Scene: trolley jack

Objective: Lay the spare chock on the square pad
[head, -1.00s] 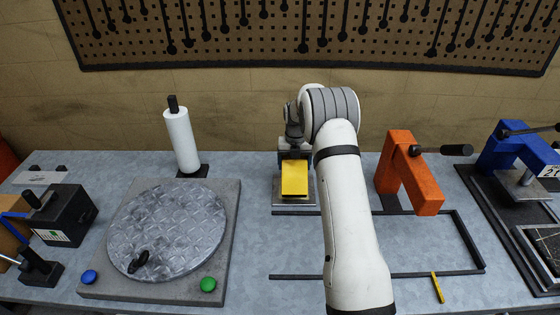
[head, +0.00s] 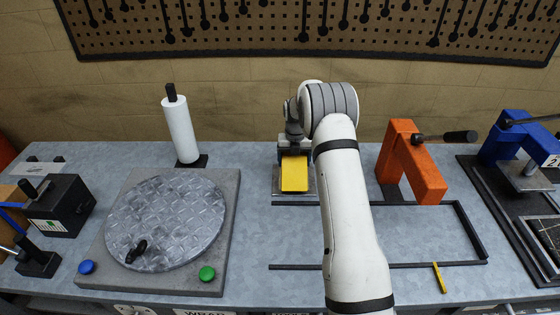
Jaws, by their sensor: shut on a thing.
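The spare chock (head: 294,174) is a yellow block in the middle of the head view. My gripper (head: 295,152) is at its far end, partly hidden by my arm, and is shut on it. The square pad (head: 276,183) is a grey plate on the bench, directly under the chock in the picture, with its rim showing around the block. I cannot tell whether the chock touches the pad or hangs just above it.
An orange clamp (head: 410,165) stands right of my arm. A black frame (head: 470,232) lies on the bench. A round metal turntable (head: 165,222) and a white roll (head: 180,130) are to the left. A blue press (head: 505,145) is far right.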

